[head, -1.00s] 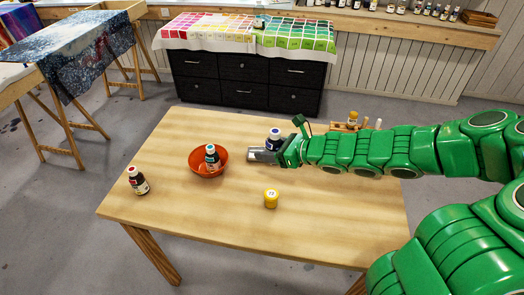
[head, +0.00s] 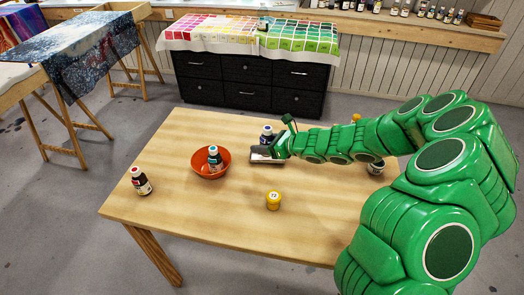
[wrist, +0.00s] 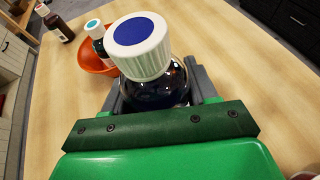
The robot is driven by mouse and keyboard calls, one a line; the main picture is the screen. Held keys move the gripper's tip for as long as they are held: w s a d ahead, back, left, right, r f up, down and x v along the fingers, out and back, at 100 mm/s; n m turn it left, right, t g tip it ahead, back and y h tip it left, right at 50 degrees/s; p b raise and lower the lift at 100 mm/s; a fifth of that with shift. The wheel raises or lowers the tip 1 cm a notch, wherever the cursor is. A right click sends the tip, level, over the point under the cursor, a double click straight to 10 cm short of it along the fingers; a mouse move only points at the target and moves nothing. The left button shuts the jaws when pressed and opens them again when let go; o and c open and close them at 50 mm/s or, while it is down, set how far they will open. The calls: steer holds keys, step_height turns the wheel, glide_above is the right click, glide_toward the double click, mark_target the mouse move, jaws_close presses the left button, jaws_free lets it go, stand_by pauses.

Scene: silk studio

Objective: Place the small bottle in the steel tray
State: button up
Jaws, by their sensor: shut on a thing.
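A dark bottle with a white ribbed cap and blue top (wrist: 150,80) stands upright between my grey fingers in the wrist view. It also shows in the head view (head: 267,135), at the tip of my arm. My gripper (head: 268,151) is shut on it. A flat grey metallic shape (head: 263,160) lies just below and in front of the bottle in the head view. It looks like the steel tray, but I cannot tell it clearly from my fingers. The bottle's lower part is hidden, and so is any gap beneath it.
An orange bowl (head: 210,175) with a teal-capped bottle (head: 215,158) stands left of my gripper. A red-capped dark bottle (head: 141,181) is at the table's left edge, and a yellow jar (head: 273,201) is nearer. Another bottle (head: 376,167) is partly behind my arm. The table's front left is clear.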

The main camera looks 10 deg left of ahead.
steer(key=shift+w+a+f, duration=0.2)
steer(key=shift+w+f, duration=0.25)
steer(key=shift+f, duration=0.15)
steer(key=shift+w+a+f, duration=0.2)
steer(key=shift+w+f, duration=0.25)
steer(key=shift+f, duration=1.55)
steer(key=shift+f, duration=0.1)
steer(key=o, duration=1.1)
steer(key=shift+v, duration=0.8)
steer(key=v, duration=1)
steer(key=shift+d, duration=0.2)
steer(key=shift+s+r, duration=0.15)
steer(key=shift+r, duration=0.1)
